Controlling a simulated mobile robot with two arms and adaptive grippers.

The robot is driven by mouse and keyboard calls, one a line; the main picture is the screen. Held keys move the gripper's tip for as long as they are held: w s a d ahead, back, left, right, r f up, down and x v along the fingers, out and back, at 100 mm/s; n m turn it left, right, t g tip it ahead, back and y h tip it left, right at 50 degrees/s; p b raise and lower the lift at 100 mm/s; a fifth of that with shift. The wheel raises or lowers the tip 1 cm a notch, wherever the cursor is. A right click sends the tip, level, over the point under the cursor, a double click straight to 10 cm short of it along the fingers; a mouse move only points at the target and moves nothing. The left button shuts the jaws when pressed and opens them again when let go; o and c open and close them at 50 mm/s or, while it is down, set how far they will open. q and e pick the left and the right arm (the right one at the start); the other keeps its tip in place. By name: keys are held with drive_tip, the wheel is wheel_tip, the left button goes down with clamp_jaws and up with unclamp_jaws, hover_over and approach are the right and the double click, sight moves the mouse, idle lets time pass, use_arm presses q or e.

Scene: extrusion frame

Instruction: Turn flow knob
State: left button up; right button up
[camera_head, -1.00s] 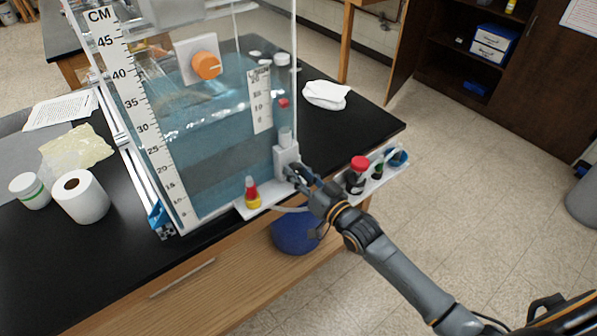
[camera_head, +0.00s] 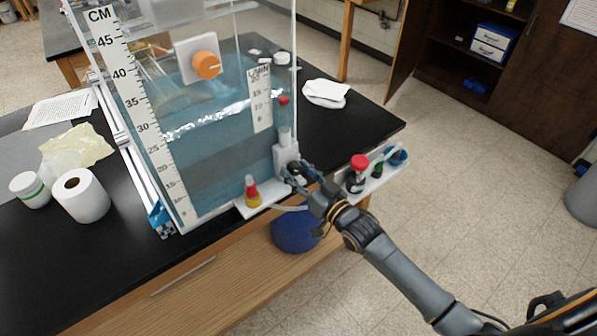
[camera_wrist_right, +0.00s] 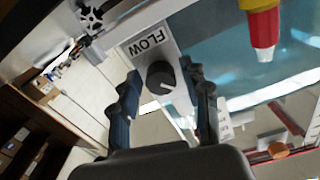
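The black flow knob (camera_wrist_right: 160,77) has a white pointer mark and sits on a light block beside a FLOW label (camera_wrist_right: 147,43) in the right wrist view. My right gripper (camera_wrist_right: 165,82) is open, with one finger on each side of the knob and a narrow gap seeming to show at each side. In the head view my right gripper (camera_head: 298,172) is at the flow meter's base block (camera_head: 285,157), and the knob is hidden there. A red float (camera_head: 284,100) sits in the meter beside the L/MIN scale (camera_head: 261,98). My left gripper is out of view.
The clear water tank (camera_head: 215,150) stands on the black bench (camera_head: 365,125). A red-and-yellow fitting (camera_head: 252,191) is left of the gripper. A red-capped bottle (camera_head: 358,168) stands close on its right. A paper roll (camera_head: 82,196) is at left.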

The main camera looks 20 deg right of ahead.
drive_tip(key=shift+s, duration=0.1)
drive_tip(key=v, duration=1.1)
drive_tip(key=shift+s+d, duration=0.15)
drive_tip(key=shift+s, duration=0.25)
drive_tip(key=shift+r, duration=0.1)
idle(6.3)
